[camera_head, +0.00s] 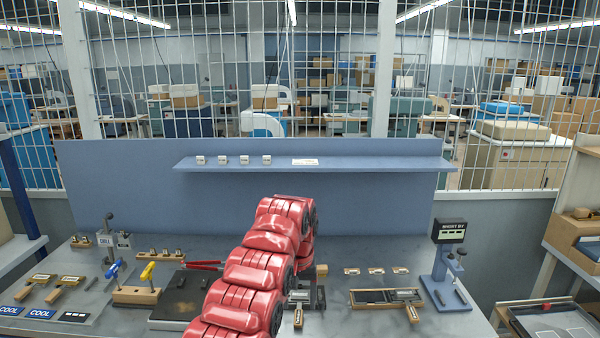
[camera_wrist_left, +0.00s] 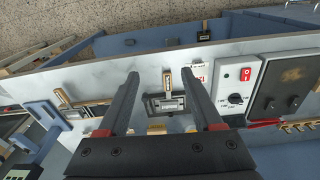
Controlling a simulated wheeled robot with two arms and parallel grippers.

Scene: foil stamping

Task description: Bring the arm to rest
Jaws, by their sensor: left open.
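My left arm (camera_head: 258,268), red and segmented, rises from the bottom middle of the head view and bends over the bench. Its gripper is hidden behind the arm there. In the left wrist view my left gripper (camera_wrist_left: 162,73) shows two dark fingers spread wide apart, with nothing held between them. A small metal holder (camera_wrist_left: 170,105) with a wooden handle lies on the bench below, seen between the fingers. The holder's handle also shows just right of the arm in the head view (camera_head: 299,317). My right gripper is in neither view.
A blue stand with a dark display (camera_head: 449,231) is at the right. A wood-handled tray (camera_head: 377,298) lies near it. A blue shelf (camera_head: 370,164) spans the back panel.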

